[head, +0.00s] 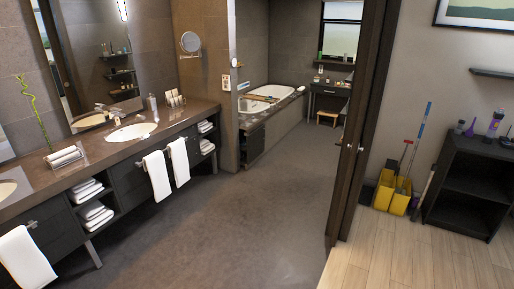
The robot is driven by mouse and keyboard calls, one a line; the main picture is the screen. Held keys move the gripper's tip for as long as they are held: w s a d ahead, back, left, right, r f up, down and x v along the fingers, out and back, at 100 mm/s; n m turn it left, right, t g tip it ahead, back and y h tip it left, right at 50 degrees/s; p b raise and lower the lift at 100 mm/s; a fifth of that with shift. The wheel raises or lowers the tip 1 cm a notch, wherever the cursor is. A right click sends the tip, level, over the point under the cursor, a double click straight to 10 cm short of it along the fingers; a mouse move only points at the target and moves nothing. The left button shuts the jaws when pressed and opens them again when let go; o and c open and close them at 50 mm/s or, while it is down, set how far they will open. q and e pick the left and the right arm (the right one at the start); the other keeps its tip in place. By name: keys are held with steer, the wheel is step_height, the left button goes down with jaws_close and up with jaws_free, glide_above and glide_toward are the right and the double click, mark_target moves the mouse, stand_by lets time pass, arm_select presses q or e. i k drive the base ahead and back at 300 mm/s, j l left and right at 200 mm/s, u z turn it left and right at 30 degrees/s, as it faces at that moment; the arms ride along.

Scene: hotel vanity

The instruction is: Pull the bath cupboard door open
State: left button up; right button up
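The bathtub (262,99) is set in a brown surround in the alcove at the back centre. A dark panel (254,146) on the near end of this surround looks like the bath cupboard door. It appears closed. It is small in the view, and I cannot make out a handle. Neither of my grippers is in view.
A long vanity counter (99,152) with basins and hanging towels runs along the left. A dark door (358,125) stands at centre right, with a black shelf unit (469,183) and yellow buckets (392,193) beyond it. The grey floor (220,225) between is clear.

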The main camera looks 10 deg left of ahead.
mark_target(255, 140)
steer(key=i+u, duration=0.1)
steer(key=i, duration=5.1)
